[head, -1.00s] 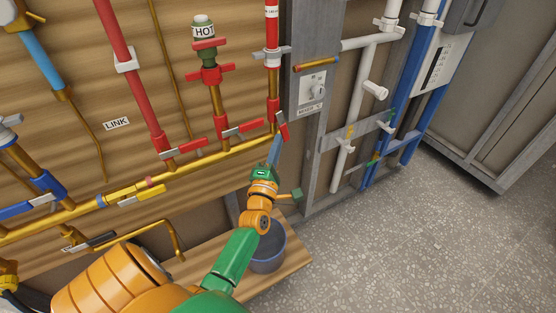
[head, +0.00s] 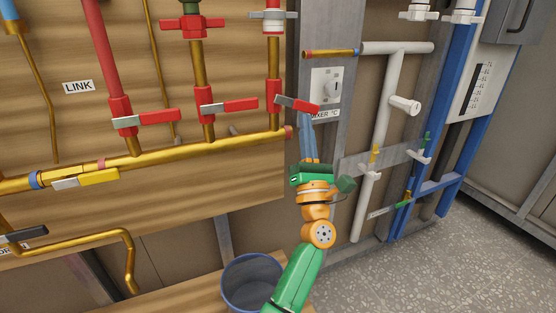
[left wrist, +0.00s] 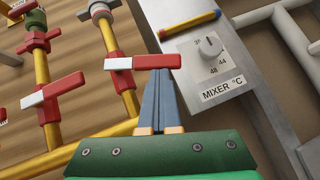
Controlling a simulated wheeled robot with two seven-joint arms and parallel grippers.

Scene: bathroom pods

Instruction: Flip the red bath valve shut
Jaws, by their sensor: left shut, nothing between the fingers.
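The rightmost red-handled lever valve (head: 298,105) sits low on the right red-topped hot pipe. Its label is not readable, so I cannot confirm that it is the bath valve. Its lever points right, nearly crosswise to the pipe, and tilts slightly down at the tip. In the left wrist view the lever (left wrist: 152,61) lies across the fingertips. My left gripper (head: 305,117) is shut and empty, its blue fingers just below the lever. In the left wrist view the fingertips (left wrist: 158,72) look against or very close to its underside. My right gripper is not in view.
Two similar red levers (head: 228,106) (head: 150,117) stand left along the brass manifold (head: 215,148). A mixer dial (head: 333,90) is on the grey post just right of the lever. A bucket (head: 250,278) stands below. White and blue pipes are farther right.

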